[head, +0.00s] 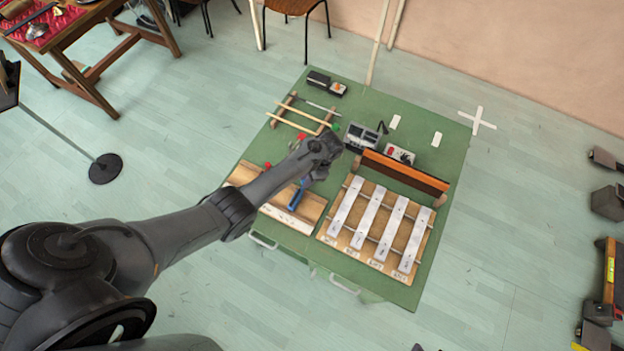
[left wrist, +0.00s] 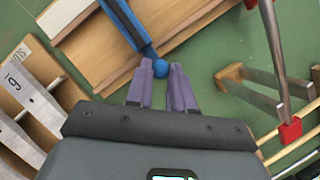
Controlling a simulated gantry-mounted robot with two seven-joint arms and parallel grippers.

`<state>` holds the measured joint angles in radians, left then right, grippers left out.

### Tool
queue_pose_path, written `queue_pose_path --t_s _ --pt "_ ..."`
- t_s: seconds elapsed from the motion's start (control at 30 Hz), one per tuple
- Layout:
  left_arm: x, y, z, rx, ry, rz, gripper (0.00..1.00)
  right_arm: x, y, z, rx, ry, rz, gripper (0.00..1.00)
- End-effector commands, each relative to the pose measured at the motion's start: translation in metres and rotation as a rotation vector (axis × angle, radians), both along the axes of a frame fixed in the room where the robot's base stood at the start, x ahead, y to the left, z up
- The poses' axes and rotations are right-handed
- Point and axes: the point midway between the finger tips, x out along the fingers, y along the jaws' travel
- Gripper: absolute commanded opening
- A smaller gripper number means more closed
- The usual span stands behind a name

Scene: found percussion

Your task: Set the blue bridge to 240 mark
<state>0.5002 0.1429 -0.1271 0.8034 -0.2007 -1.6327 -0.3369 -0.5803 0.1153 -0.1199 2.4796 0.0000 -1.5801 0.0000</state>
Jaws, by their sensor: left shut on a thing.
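The blue bridge (head: 297,196) is a long blue bar lying across a wooden board (head: 313,205) at the near left of the green table. In the left wrist view the bridge (left wrist: 124,22) ends in a round blue knob. My left gripper (left wrist: 163,74) has its two purple fingers on either side of that knob and is shut on it. In the head view the left gripper (head: 318,172) is over the bridge's far end, its fingertips partly hidden. A white strip (head: 286,219) runs along the board's near edge; no 240 mark is legible. My right gripper is out of view.
A metal-bar instrument (head: 375,227) stands right of the board, with a brown padded bar (head: 403,172) behind it. A wooden frame with rods (head: 297,124) and a grey device (head: 362,136) lie farther back. Free green tabletop (head: 385,95) shows at the back.

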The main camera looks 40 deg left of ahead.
Motion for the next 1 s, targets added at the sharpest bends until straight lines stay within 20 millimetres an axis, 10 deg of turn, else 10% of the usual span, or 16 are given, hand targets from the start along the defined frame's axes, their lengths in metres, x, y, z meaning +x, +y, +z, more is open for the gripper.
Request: queue_pose_path --t_s 0.37,0.4,0.53,1.0 --pt "-0.005 0.017 -0.001 -0.001 -0.001 0.000 0.00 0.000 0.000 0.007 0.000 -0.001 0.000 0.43" --pt "-0.004 0.017 -0.001 -0.001 -0.001 0.000 0.28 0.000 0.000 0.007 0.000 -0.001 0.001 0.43" --pt "-0.004 0.017 -0.001 0.000 0.000 0.000 0.48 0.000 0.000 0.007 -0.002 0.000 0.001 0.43" --pt "0.000 0.014 0.014 -0.001 -0.002 0.000 0.48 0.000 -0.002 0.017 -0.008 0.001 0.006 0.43"
